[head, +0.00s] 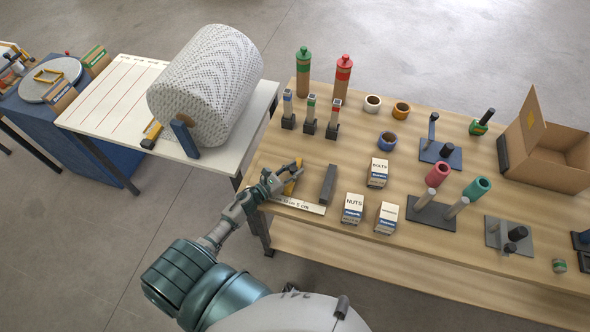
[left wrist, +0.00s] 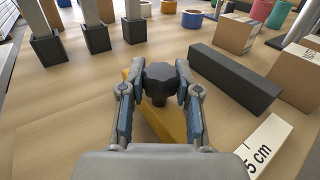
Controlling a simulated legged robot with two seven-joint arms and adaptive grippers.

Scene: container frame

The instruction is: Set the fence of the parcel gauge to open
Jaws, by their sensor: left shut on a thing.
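The parcel gauge lies at the near left of the wooden table. A straight dark bar (head: 328,184) shows beside a yellow piece (head: 292,184) and a white scale strip (head: 300,205). The left wrist view shows the dark bar (left wrist: 235,78), the yellow piece (left wrist: 150,118), the strip marked 5 cm (left wrist: 268,145) and a black lobed knob (left wrist: 160,84) over the yellow piece. My left gripper (head: 293,172) is shut on the knob, with one finger on each side in the left wrist view (left wrist: 160,72). The bar stands apart, right of the fingers. My right gripper is not in view.
Several small uprights in dark bases (head: 310,116) stand behind the gauge. Boxes labelled NUTS (head: 352,209) and BOLTS (head: 378,172) stand to its right. A wrapped roll (head: 205,85) rests on the white table at left. An open carton (head: 545,150) is far right.

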